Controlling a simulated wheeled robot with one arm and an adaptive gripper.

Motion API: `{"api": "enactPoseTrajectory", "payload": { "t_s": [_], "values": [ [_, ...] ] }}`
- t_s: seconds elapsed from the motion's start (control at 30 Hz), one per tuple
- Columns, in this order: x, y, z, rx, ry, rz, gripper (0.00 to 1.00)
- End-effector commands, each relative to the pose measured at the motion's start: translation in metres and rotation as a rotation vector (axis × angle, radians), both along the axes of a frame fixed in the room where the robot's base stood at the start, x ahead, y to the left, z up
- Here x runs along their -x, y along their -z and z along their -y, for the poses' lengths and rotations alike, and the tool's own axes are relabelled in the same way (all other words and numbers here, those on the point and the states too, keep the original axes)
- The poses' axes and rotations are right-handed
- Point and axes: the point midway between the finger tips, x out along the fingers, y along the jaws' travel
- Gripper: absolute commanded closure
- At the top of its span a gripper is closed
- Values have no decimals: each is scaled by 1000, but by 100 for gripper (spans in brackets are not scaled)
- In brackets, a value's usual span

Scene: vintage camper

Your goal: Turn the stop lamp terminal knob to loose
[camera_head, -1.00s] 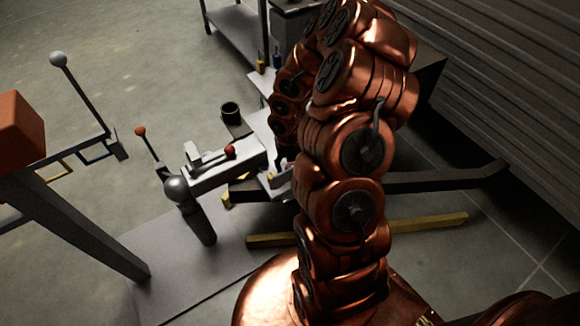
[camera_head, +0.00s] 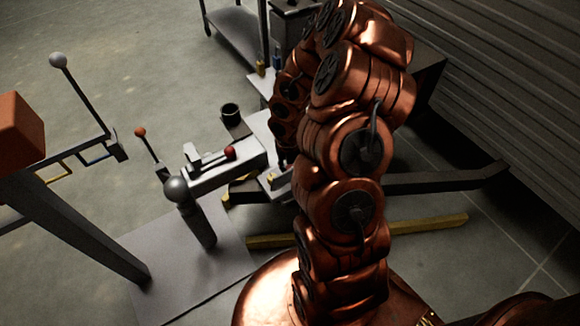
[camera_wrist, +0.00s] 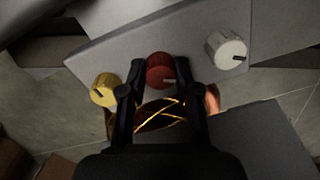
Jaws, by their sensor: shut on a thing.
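In the wrist view a grey panel (camera_wrist: 115,51) carries a row of three knobs. The yellow knob (camera_wrist: 104,90) is at the left, the dark red knob (camera_wrist: 160,69) in the middle and the white knob (camera_wrist: 227,49) at the right. Each has a pointer mark on its face; the red knob's mark points to the lower right. My gripper (camera_wrist: 161,73) has its two black fingers on either side of the red knob and is shut on it. No lettering is readable, so which knob is the stop lamp terminal cannot be told. In the head view my arm hides the gripper.
A grey trailer coupling with a ball handle (camera_head: 176,190) stands left of my arm. A black cup (camera_head: 230,112) is behind it. An orange block (camera_head: 14,134) on a frame is at the far left. A ribbed wall (camera_head: 500,90) closes the right. The floor at the upper left is open.

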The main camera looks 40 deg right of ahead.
Motion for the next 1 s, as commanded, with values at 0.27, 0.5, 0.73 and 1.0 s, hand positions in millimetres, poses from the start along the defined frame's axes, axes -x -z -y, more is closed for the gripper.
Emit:
{"api": "enactPoseTrajectory", "payload": {
  "t_s": [0.27, 0.5, 0.73, 1.0],
  "values": [
    [0, -2, -1, -1, -33, 0, 100],
    [1, -4, -1, -3, -161, -1, 100],
    [1, -7, -1, -3, -365, -2, 100],
    [2, -7, 1, -1, -622, -4, 100]
  ]
}}
